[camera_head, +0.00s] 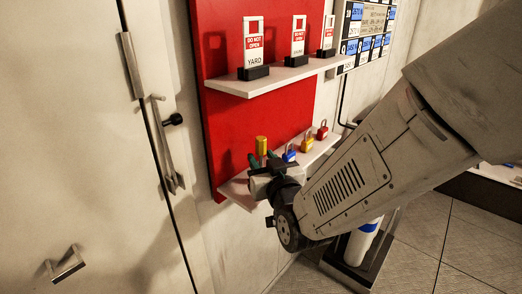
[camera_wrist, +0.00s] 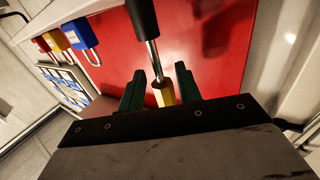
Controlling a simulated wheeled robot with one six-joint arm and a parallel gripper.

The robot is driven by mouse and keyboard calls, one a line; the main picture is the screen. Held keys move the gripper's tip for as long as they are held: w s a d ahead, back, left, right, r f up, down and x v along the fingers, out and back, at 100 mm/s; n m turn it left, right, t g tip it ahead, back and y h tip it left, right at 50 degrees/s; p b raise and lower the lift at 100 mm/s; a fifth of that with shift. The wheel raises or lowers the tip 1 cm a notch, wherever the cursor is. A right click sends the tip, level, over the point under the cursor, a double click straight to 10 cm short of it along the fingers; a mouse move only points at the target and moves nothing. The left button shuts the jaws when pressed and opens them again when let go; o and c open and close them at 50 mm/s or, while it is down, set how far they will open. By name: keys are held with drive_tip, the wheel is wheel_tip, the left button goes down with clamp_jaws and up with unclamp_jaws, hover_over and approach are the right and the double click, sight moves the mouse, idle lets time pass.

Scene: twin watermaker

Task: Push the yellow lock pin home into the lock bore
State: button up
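A yellow cylinder (camera_head: 262,146) stands upright at the left end of the lower shelf area, just beyond my gripper (camera_head: 263,159). In the wrist view a yellow piece (camera_wrist: 163,94) shows between the two dark green fingertips of my gripper (camera_wrist: 160,88). The fingers stand apart on either side of it, and I cannot tell whether they touch it. A metal shaft (camera_wrist: 153,62) and a black cylinder (camera_wrist: 142,18) line up with the yellow piece; whether they are one part is unclear. I cannot make out the lock bore in either view.
Blue (camera_head: 289,153), yellow (camera_head: 307,142) and red (camera_head: 322,130) padlocks sit along the lower shelf (camera_head: 236,190) on the red board (camera_head: 225,110). Tags stand on the upper shelf (camera_head: 240,88). A door with a lever handle (camera_head: 163,145) and black knob (camera_head: 173,119) is left.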

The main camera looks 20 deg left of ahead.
sight(261, 157)
drive_tip(key=x, duration=0.3)
drive_tip(key=shift+w+a, duration=0.2)
drive_tip(key=shift+w, duration=0.05)
clamp_jaws()
drive_tip(key=shift+r, duration=0.2)
